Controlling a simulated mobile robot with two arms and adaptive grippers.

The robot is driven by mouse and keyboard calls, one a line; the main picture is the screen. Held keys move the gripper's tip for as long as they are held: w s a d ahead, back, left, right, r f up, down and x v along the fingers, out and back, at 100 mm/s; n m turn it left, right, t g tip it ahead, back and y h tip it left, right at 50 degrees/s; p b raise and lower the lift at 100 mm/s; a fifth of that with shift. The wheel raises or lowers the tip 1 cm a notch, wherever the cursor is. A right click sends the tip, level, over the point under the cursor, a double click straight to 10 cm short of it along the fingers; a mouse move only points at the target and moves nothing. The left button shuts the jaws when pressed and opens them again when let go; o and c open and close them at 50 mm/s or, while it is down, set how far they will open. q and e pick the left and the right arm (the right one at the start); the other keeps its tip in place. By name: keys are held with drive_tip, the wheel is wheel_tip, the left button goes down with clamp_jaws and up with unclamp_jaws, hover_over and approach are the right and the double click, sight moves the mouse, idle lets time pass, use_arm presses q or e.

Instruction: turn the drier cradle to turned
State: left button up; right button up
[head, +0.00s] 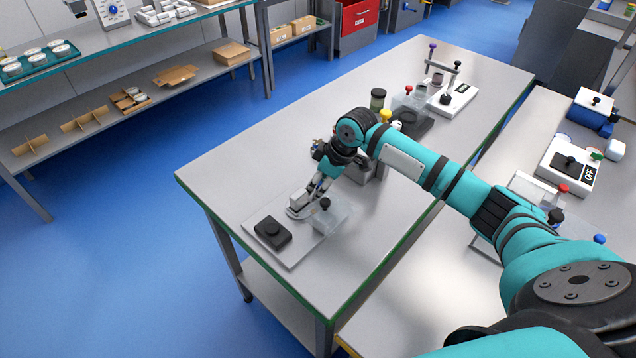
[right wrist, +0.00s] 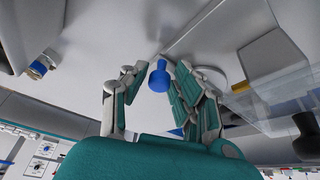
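My right gripper (head: 303,203) reaches down over the front part of the table, at a pale grey base plate (head: 290,255). The drier cradle is not clearly identifiable; a pale part at my fingertips on this plate may be it, largely hidden by the hand. In the right wrist view the two fingers (right wrist: 154,80) stand apart, with a blue knob (right wrist: 158,79) between their tips. I cannot tell whether they touch it. A clear tub (head: 330,220) with a black knob stands beside my fingers; it also shows in the right wrist view (right wrist: 272,95). My left gripper is not in view.
A black block (head: 272,232) sits on the plate's front left. Farther back on the table (head: 240,172) stand a dark-lidded jar (head: 377,99) and a white stand (head: 455,99). A side bench at right holds a white box marked OFF (head: 568,166). The table's left part is clear.

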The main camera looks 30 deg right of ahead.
clamp_jaws()
